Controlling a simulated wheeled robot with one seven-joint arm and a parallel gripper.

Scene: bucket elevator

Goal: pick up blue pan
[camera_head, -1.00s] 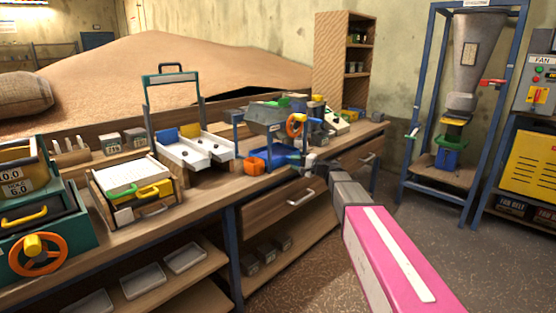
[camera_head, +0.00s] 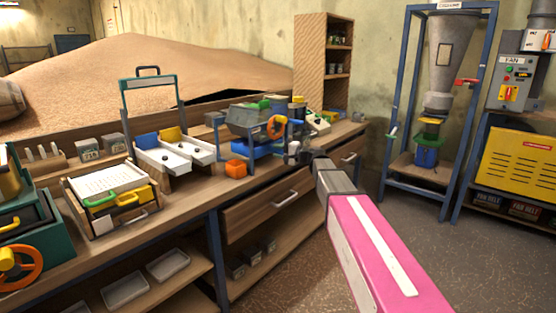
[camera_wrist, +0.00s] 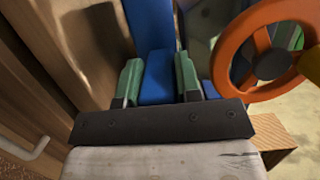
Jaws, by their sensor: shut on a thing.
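The blue pan (camera_head: 258,148) is at the grey machine with the orange handwheel (camera_head: 277,127), on the workbench. It shows under the machine's hopper, and part of it is hidden by the frame and wheel. My gripper (camera_head: 296,153) reaches in from the right at the bench's front edge. In the wrist view, the two green fingers of my gripper (camera_wrist: 159,80) are on either side of a blue part of the pan (camera_wrist: 156,78), shut on it. I cannot tell whether the pan is clear of the surface below.
The orange handwheel is close to the right of my fingers in the wrist view. White trays (camera_head: 175,155) stand further left. The floor (camera_head: 430,250) at right is clear.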

